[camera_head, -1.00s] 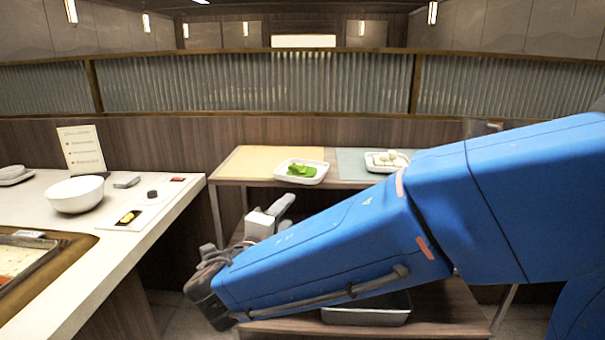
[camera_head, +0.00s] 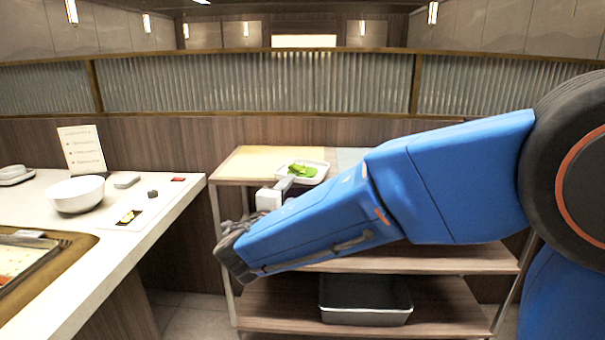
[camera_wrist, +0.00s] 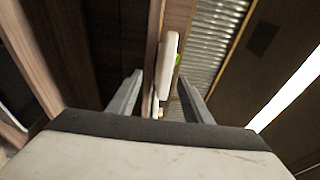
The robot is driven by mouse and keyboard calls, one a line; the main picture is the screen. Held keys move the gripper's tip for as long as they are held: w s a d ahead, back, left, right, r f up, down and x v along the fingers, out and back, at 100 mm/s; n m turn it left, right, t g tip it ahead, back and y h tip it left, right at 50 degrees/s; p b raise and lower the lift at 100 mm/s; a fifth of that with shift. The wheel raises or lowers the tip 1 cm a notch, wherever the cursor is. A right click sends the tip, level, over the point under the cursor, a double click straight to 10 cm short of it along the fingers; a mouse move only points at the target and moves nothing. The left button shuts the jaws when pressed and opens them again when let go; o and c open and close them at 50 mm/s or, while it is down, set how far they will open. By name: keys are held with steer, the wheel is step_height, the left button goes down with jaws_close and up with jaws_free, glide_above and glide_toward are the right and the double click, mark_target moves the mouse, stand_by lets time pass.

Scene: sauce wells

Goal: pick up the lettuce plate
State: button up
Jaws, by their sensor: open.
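The lettuce plate (camera_head: 318,174) is a white, rounded rectangular plate with green leaves (camera_head: 301,169) on it. It rests on the top shelf of the cart, at the edge of the yellow mat, in the head view. My arm hides part of it.
The cart's top shelf has a yellow mat (camera_head: 250,164) and a pale blue-grey mat (camera_head: 350,157). A dark bin (camera_head: 365,318) sits on the lower shelf. A counter at left holds a white bowl (camera_head: 76,195), a sign (camera_head: 82,150) and small items.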

mark_target(303, 172)
steer(key=shift+r+x, duration=0.15)
steer(key=shift+x, duration=1.4)
steer(key=shift+r+x, duration=0.15)
steer(key=shift+x, duration=1.4)
steer(key=shift+a, duration=0.1)
jaws_close()
